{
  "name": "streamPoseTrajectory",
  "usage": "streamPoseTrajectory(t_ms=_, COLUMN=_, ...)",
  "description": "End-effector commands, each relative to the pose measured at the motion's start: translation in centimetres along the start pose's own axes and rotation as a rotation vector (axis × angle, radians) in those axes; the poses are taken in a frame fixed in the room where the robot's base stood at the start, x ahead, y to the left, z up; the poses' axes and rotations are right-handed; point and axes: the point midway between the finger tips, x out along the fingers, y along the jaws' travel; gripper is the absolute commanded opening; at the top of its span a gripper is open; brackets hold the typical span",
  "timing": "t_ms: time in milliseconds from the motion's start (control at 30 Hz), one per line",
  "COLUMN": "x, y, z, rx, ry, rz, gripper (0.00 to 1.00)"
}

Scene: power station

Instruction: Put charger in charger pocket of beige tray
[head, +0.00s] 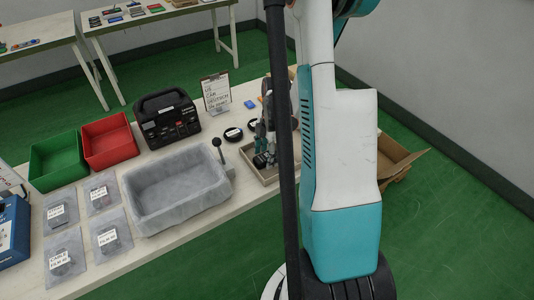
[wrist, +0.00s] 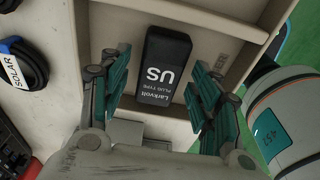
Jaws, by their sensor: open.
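The charger (wrist: 163,72) is a black block with white print reading "Larkvolt" and "US" in the wrist view. It lies inside a compartment of the beige tray (wrist: 222,32), between my fingers. My gripper (wrist: 160,100) is open, with one teal-lined finger on each side of the charger. A gap shows on its left; I cannot tell if the right finger touches it. In the head view the beige tray (head: 248,167) is at the table's right part, with my gripper (head: 262,152) over it; my arm hides much of the tray, and the charger cannot be made out there.
Black coiled cables (head: 233,134), one labelled "SOLAR" in the wrist view (wrist: 22,64), lie left of the tray. A grey stone-like basin (head: 178,186), black power unit (head: 167,118), red bin (head: 108,141) and green bin (head: 58,160) stand further left. A cardboard box (head: 398,160) is at right.

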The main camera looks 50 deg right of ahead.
Motion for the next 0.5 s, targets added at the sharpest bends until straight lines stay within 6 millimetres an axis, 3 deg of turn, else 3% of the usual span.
streamPoseTrajectory(t_ms=167, x=-1.2, y=0.0, z=-0.1, rx=0.000, ry=0.000, rz=0.000, gripper=0.57)
streamPoseTrajectory(t_ms=500, x=-8.2, y=-0.1, z=-0.1, rx=0.000, ry=0.000, rz=0.000, gripper=0.57)
